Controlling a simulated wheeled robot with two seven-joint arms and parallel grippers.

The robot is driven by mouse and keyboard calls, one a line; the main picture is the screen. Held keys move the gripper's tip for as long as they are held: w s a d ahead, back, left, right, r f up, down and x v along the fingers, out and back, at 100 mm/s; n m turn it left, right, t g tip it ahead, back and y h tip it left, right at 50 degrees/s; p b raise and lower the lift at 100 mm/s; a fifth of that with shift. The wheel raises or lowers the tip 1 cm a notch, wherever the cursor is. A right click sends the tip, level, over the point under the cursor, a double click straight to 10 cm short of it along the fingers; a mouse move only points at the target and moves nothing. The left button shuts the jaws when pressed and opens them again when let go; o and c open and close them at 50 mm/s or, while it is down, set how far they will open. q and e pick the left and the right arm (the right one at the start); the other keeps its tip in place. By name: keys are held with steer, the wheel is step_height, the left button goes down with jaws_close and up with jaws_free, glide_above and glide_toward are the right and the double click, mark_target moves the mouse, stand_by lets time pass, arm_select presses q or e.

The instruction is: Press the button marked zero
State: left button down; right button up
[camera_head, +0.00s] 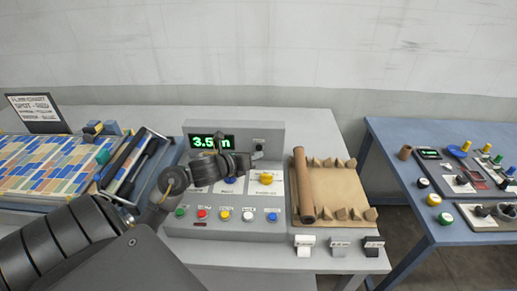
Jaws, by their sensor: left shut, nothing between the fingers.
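A grey control panel (275,135) stands on the table with a green-lit display (203,142) that seems to read about 3.5 m, partly covered by my arm. Along its front is a row of small buttons: green (180,212), red (202,213), yellow (225,215), white (248,216) and blue (272,217). Their labels are too small to read, so I cannot tell which is marked zero. A larger yellow knob (266,179) sits above them. My left gripper (258,152) is shut and empty, over the panel's upper part, above the button row. My right gripper is not in view.
Right of the panel is a tan board with a brown roll (305,185) and small labelled blocks (340,246). A tile-covered tray (50,168) and sign (37,112) are at left. A blue table (400,140) with other controls stands across a gap.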

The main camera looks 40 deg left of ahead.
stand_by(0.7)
arm_select(q)
steer(key=shift+w+a, duration=0.1)
steer(key=shift+w+a+b, duration=0.1)
steer(key=shift+b, duration=0.2)
steer(key=shift+w+a, duration=0.1)
steer(key=shift+w, duration=0.05)
steer(key=shift+w+a, duration=0.2)
steer(key=shift+w, duration=0.05)
stand_by(0.5)
steer(key=shift+s, duration=0.1)
stand_by(0.3)
steer(key=shift+s+d+b, duration=0.35)
steer(key=shift+s+d, duration=0.15)
steer(key=shift+s, duration=0.05)
steer(key=shift+s+d, duration=0.75)
steer(key=shift+s, duration=0.25)
steer(key=shift+s+d, duration=0.75)
steer(key=shift+s, duration=0.2)
